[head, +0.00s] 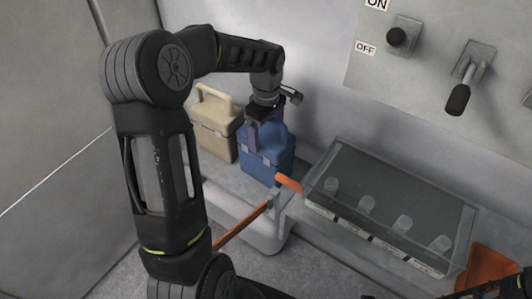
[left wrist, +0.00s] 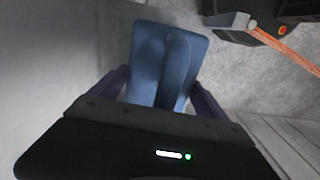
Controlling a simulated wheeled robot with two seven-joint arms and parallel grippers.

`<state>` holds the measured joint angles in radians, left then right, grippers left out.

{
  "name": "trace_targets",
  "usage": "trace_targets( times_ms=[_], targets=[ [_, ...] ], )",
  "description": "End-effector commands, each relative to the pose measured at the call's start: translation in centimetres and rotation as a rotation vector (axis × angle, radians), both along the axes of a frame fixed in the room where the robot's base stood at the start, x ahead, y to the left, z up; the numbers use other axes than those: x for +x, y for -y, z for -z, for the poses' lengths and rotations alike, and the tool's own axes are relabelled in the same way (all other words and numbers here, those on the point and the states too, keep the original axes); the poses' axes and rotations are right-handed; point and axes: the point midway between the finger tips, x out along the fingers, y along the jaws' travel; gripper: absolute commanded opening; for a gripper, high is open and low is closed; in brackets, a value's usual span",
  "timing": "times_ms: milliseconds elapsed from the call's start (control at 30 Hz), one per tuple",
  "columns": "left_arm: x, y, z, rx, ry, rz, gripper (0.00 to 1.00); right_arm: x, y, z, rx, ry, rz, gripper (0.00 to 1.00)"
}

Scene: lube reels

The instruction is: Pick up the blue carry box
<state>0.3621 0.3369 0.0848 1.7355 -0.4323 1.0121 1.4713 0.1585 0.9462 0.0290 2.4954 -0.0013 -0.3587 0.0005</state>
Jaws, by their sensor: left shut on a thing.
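The blue carry box (head: 268,165) stands on the ledge by the wall in the head view, left of the clear-covered case. My left gripper (head: 266,128) reaches down onto its top from above and is shut on its handle, which the gripper partly hides. In the left wrist view the box (left wrist: 190,42) lies between the two fingers of my left gripper (left wrist: 165,95). I cannot tell whether the box is clear of the ledge. My right gripper cannot be made out; only a dark arm part shows at the bottom right.
A beige carry box (head: 214,125) stands just left of the blue one. A clear-covered case (head: 392,205) with several knobs is to the right. An orange bar (head: 240,228) and a grey bracket are in front. A lever (head: 459,98) and a knob (head: 397,37) are on the wall.

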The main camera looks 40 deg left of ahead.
Motion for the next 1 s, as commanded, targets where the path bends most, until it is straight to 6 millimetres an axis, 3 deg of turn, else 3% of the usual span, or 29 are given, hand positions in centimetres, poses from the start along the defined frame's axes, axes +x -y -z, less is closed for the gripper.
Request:
trace_targets(
  times_ms=[167,533,1000],
  targets=[
    [0.1,0.0,-0.1,0.001,0.003,0.0,0.13,0.0,0.0,0.0,0.0,0.0,0.0,0.36],
    [0.1,0.0,-1.0,0.001,0.004,0.0,0.13,0.0,0.0,0.0,0.0,0.0,0.0,0.36],
    [0.1,0.0,-8.8,0.002,0.006,0.001,0.13,0.0,0.0,0.0,0.0,0.0,0.0,0.36]
  ],
)
